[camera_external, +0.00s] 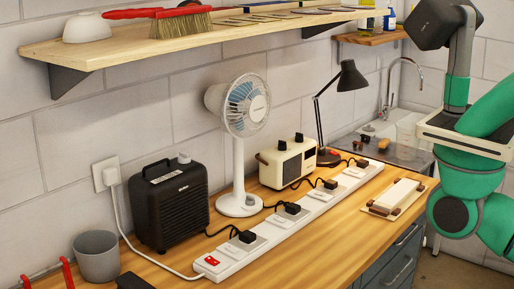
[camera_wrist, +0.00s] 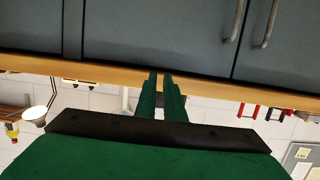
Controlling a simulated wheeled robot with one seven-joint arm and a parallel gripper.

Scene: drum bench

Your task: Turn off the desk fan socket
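The white desk fan (camera_external: 244,108) stands upright at the back of the wooden bench. A long white power strip (camera_external: 272,236) lies in front of it, with several black plugs. A dark cord runs from near the fan's base to the second plug (camera_external: 292,208) from the near end. A switch beside each plug is too small to read. A red switch (camera_external: 211,261) sits at the near end. My gripper shows in the wrist view (camera_wrist: 160,82), its two green fingers close together with a narrow gap and nothing between them. It is out of the external view.
A black amplifier (camera_external: 172,203), cream radio (camera_external: 287,162) and black lamp (camera_external: 349,78) stand behind the strip. A shelf (camera_external: 200,40) overhangs the back. Grey cabinet doors (camera_wrist: 150,30) fill the wrist view's top.

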